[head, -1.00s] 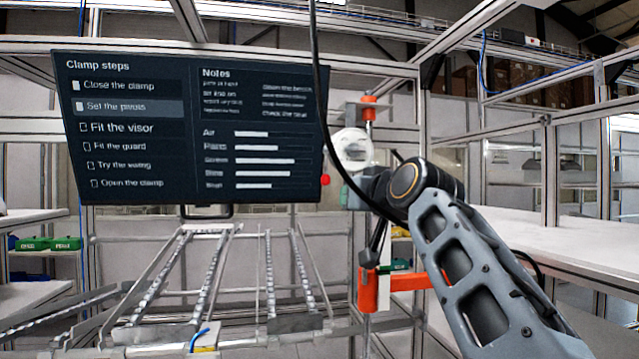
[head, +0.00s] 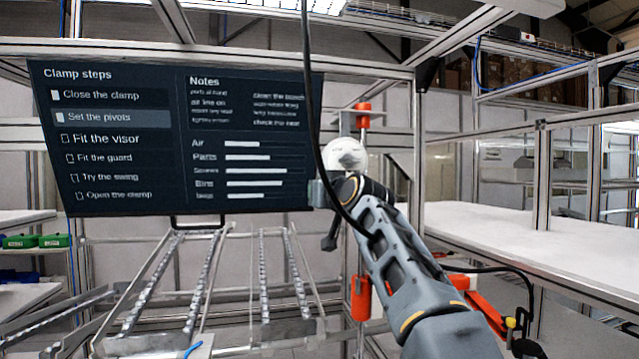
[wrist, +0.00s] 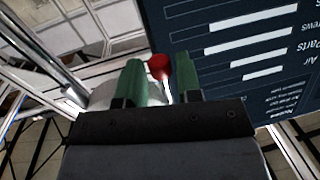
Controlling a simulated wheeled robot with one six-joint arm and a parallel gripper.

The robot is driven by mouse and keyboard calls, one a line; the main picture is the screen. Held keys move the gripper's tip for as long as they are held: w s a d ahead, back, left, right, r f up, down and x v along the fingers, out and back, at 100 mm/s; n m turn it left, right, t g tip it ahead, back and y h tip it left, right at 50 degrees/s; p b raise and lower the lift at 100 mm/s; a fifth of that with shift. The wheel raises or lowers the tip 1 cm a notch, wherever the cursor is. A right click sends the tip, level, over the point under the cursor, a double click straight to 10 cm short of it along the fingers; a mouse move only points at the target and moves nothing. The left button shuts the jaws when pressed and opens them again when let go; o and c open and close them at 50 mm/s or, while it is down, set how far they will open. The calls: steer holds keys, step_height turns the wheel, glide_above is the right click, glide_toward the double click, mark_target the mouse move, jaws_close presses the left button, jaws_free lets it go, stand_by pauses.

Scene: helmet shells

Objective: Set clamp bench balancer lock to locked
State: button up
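The balancer shows as a white round body (head: 345,155) on an upright post with red-orange parts, right of the screen in the head view. A red knob (wrist: 158,67), which looks like its lock handle, shows in the wrist view beside the white body (wrist: 103,92). My gripper (wrist: 160,80) is open, its two green fingers on either side of the knob in the picture, with gaps visible. Whether the knob is within finger depth I cannot tell. In the head view my wrist hides the knob and the lower part of the balancer. The lock's marking is not visible.
A dark screen (head: 170,140) with clamp steps hangs close left of my gripper; it also shows in the wrist view (wrist: 235,50). A black cable (head: 308,90) hangs in front. Metal rails stand below the screen.

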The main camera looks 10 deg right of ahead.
steer(key=shift+w+a, duration=0.15)
steer(key=shift+w, duration=0.65)
steer(key=shift+c, duration=0.3)
jaws_close()
